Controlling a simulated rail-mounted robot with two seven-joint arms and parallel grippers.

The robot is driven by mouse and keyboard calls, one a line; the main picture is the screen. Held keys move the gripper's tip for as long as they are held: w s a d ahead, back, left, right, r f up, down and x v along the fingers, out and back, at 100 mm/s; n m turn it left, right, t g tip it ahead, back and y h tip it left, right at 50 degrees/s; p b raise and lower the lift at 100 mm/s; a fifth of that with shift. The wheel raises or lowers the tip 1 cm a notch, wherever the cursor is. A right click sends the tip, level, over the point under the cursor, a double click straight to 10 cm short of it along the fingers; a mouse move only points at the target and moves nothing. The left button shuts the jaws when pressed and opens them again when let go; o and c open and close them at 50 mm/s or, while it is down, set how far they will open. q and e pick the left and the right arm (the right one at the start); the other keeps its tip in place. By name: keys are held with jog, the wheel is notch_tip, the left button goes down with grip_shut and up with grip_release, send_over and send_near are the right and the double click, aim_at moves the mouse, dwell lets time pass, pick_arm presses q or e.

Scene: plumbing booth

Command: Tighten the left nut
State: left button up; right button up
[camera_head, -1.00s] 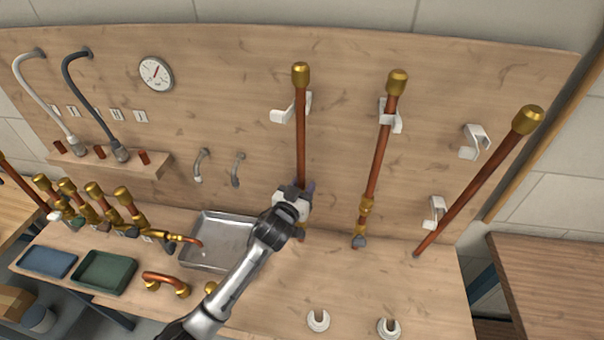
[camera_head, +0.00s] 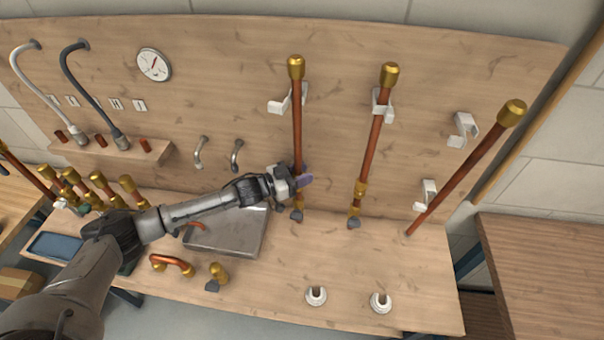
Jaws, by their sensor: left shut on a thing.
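The left copper pipe (camera_head: 297,130) stands upright against the board, with a brass cap (camera_head: 296,67) on top and a grey fitting (camera_head: 296,215) at its foot. My left gripper (camera_head: 301,182) is shut around the lower part of this pipe, at the left nut. The fingers hide most of the nut. The middle copper pipe (camera_head: 373,140) leans slightly and shows a brass nut (camera_head: 360,188) low down and a grey end. My right gripper is not in view.
A metal tray (camera_head: 240,235) lies under my left forearm. A curved copper piece (camera_head: 170,263) and a brass fitting (camera_head: 218,273) lie in front. A third pipe (camera_head: 455,178) leans at right.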

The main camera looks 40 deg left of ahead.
pick_arm(q)
jog(key=shift+m+g+h, duration=0.3)
jog(key=shift+m+h, duration=0.1)
jog(key=shift+h, duration=0.1)
jog(key=o, duration=0.9)
jog(key=shift+s, duration=0.15)
jog(key=shift+s+a, duration=0.2)
jog(key=shift+s, duration=0.05)
jog(key=v, duration=1.3)
jog(key=shift+f, duration=0.1)
